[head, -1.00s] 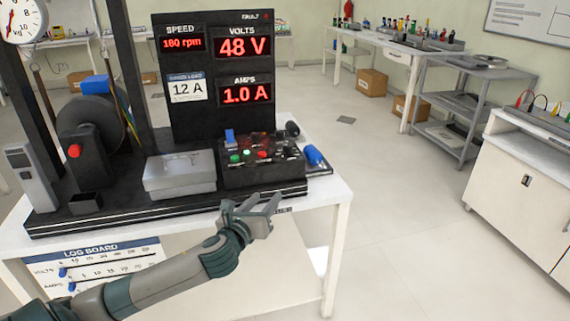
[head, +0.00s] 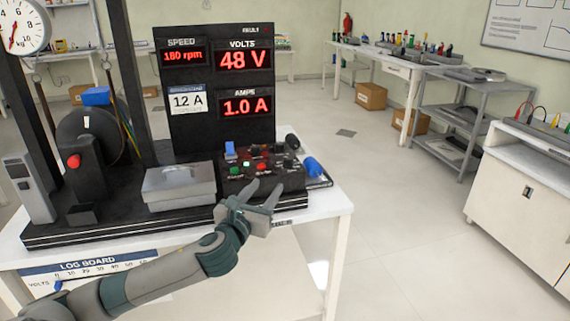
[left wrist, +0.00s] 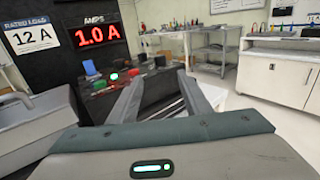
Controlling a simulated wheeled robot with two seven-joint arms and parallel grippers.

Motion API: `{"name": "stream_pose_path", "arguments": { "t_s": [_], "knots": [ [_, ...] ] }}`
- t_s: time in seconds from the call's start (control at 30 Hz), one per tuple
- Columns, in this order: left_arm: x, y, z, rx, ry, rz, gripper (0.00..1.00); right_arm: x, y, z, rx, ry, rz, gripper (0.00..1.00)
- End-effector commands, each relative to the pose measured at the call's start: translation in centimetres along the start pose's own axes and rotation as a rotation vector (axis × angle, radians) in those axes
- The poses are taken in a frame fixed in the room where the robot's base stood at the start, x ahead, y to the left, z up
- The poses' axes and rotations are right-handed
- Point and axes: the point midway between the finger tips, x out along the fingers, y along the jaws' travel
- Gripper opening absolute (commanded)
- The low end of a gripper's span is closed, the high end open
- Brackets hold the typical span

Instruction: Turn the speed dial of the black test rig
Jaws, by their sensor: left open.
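The black test rig (head: 185,133) stands on a white table. Its displays show a speed in rpm, 48 V and 1.0 A. Its control box (head: 290,181) at the front right carries several small knobs and lit red and green buttons. I cannot tell which knob is the speed dial. My left gripper (head: 267,186) is open and empty, just in front of the box's front edge. In the left wrist view its two fingers (left wrist: 160,86) point forward, apart, with the control box (left wrist: 98,104) left of and beyond them. My right gripper is not in view.
A grey lidded box (head: 180,188) sits left of the control box on the rig base. A blue-ended part (head: 313,167) lies at its right. The wheel (head: 88,135) stands at the left. Floor to the right is clear, up to a shelf (head: 450,115) and white cabinet (head: 520,190).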

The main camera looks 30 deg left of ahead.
Motion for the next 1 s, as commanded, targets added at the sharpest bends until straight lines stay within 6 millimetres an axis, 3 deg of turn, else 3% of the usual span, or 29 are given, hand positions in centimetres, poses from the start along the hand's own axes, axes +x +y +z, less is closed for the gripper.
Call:
{"name": "stream_pose_path", "arguments": {
  "t_s": [0.7, 1.0],
  "knots": [
    [12.0, 0.0, 0.0, -0.003, 0.000, 0.001, 0.44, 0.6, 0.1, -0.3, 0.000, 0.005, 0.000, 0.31],
    [15.1, 0.0, -0.1, -0.002, 0.002, 0.000, 0.44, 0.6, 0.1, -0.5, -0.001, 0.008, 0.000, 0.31]
  ]
}}
